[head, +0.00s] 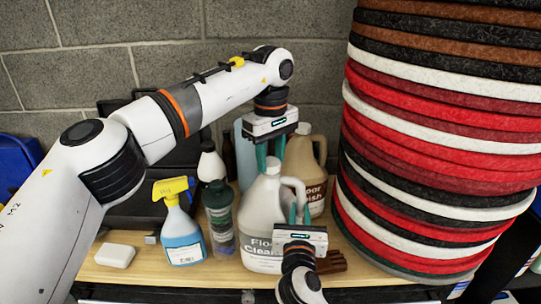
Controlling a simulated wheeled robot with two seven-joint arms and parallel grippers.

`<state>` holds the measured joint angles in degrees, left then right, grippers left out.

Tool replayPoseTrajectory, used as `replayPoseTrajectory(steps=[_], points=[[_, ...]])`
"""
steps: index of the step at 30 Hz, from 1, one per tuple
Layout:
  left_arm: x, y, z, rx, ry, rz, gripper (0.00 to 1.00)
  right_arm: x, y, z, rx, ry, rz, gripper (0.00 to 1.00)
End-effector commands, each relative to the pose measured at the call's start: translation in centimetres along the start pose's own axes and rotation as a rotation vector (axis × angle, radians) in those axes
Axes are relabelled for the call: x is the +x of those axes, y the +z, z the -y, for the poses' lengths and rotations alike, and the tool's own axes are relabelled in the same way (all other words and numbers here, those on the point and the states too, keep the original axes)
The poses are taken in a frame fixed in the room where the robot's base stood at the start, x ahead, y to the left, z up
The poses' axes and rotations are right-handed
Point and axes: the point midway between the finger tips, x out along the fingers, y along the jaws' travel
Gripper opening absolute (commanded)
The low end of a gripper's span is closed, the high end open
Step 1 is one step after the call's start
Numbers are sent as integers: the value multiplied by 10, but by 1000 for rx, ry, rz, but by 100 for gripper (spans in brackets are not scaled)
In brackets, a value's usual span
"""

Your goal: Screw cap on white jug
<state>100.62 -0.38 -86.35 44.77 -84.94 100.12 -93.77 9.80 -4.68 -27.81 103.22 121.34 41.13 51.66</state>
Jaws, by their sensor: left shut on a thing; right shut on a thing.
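The white jug (262,226), labelled Floor Cleaner, stands upright on the wooden shelf. My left gripper (271,156) points down over the jug's mouth. Its teal fingers are shut on a pale cap (273,166) at the top of the neck. The fingers partly hide the cap, so I cannot tell how far it sits down on the neck. My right gripper (300,212) comes from the front, at the jug's right side. Its teal fingers point up and are shut on the jug's handle (298,189). The gripper body hides the jug's lower right part.
A tan Floor Finish jug (314,195) stands close behind right. A green bottle (219,220) and a yellow-topped spray bottle (181,232) stand left. A white soap-like block (115,255) lies far left. A tall stack of round pads (430,150) blocks the right. A brown glove (331,262) lies front right.

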Motion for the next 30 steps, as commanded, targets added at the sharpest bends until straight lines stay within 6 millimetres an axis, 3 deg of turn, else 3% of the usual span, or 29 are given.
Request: replayPoseTrajectory(steps=[16, 21, 30], points=[[-1, 1, 1, 1067, -3, 9, 18, 0, 0, 0, -2, -1, 0, 0], [-1, 1, 1, 1211, -3, 9, 18, 0, 0, 0, -2, -1, 0, 0], [-1, 0, 1, 1229, -3, 7, 18, 0, 0, 0, -2, -1, 0, 0]])
